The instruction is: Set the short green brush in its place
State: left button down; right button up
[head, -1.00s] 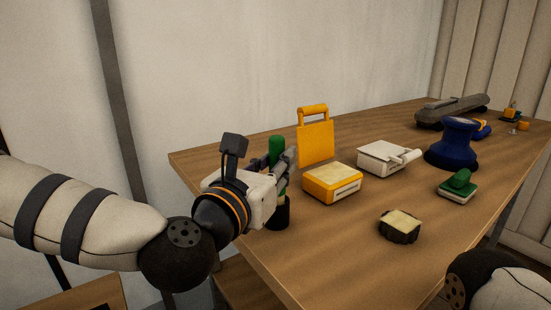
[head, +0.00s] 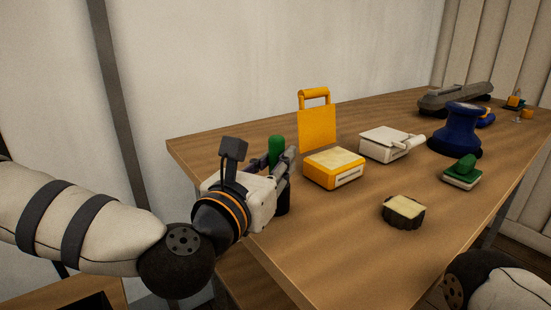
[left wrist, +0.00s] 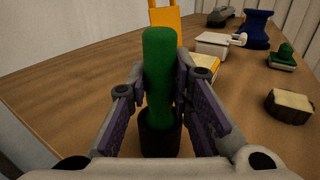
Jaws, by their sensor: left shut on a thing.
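The short green brush (head: 276,146) stands upright in my left gripper (head: 279,164), near the table's left front edge. The left wrist view shows its green handle (left wrist: 160,70) between the two fingers, which are shut on it. A black cylinder (head: 283,198), like a cup, stands right under the handle. In the left wrist view the handle's lower end goes down into the black cylinder (left wrist: 160,135). The brush's bottom end is hidden, so I cannot tell how deep it sits. My right gripper is out of view.
On the wooden table (head: 330,240) are a yellow box (head: 334,168), an upright yellow piece with a handle (head: 316,128), a white box (head: 385,144), a dark ribbed block (head: 403,212), a green-topped block (head: 462,172) and a blue spool (head: 456,130). The table's front middle is clear.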

pick_arm(q)
jog(key=shift+f, duration=0.35)
jog(key=c, duration=1.3)
grip_release()
jog(key=shift+c, duration=0.2)
jog(key=v, duration=0.7)
jog(key=shift+s+a, duration=0.1)
jog(key=shift+s, duration=0.15)
